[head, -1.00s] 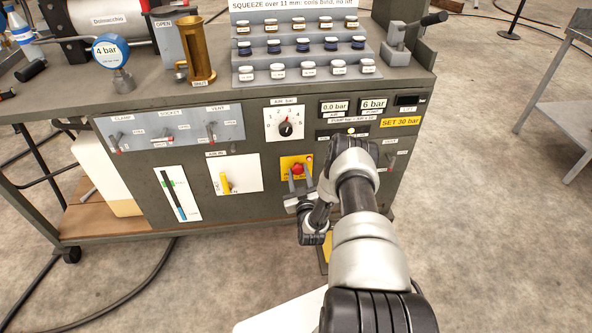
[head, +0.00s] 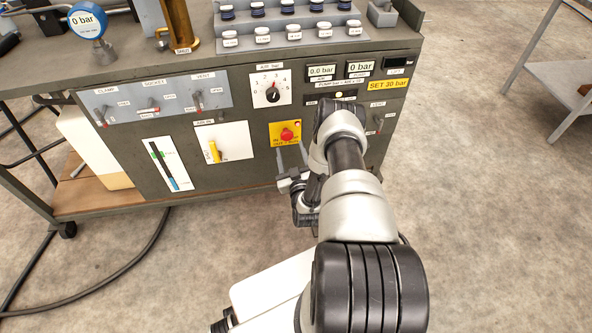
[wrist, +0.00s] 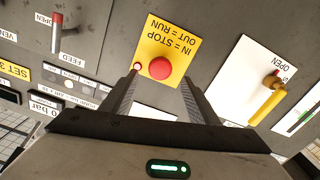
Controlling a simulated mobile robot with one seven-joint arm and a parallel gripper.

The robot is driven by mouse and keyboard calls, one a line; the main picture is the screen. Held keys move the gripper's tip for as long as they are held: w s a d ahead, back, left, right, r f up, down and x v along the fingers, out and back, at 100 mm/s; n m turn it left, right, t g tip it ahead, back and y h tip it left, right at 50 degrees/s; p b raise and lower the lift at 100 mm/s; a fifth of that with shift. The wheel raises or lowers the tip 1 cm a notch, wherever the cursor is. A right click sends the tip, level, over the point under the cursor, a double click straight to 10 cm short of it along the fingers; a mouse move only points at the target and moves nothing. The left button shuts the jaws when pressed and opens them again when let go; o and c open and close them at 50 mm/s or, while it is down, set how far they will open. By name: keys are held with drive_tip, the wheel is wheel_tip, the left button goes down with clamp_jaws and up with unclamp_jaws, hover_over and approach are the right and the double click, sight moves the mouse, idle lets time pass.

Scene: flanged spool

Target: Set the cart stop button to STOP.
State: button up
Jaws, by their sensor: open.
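The red stop button (head: 287,134) sits on a yellow plate (head: 275,128) on the cart's front panel. In the wrist view the button (wrist: 159,68) shows upside down, under the label "IN = STOP, OUT = RUN" on the plate (wrist: 170,38). I cannot tell from its height whether it is in or out. My gripper (head: 290,158) is open and empty, just in front of and slightly below the button. In the wrist view the button lies between the two fingers of the gripper (wrist: 159,80), apart from both. A small lamp (wrist: 137,66) sits beside the button.
A yellow valve handle (head: 214,151) is left of the button. Toggle switches line the panel's upper left, and a dial (head: 271,92) is above. The blue gauge (head: 87,21) and a digital display (head: 359,67) read 0 bar. Open floor lies in front.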

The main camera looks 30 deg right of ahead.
drive_tip(key=p+v, duration=0.2)
drive_tip(key=v, duration=0.9)
drive_tip(key=shift+a, duration=0.1)
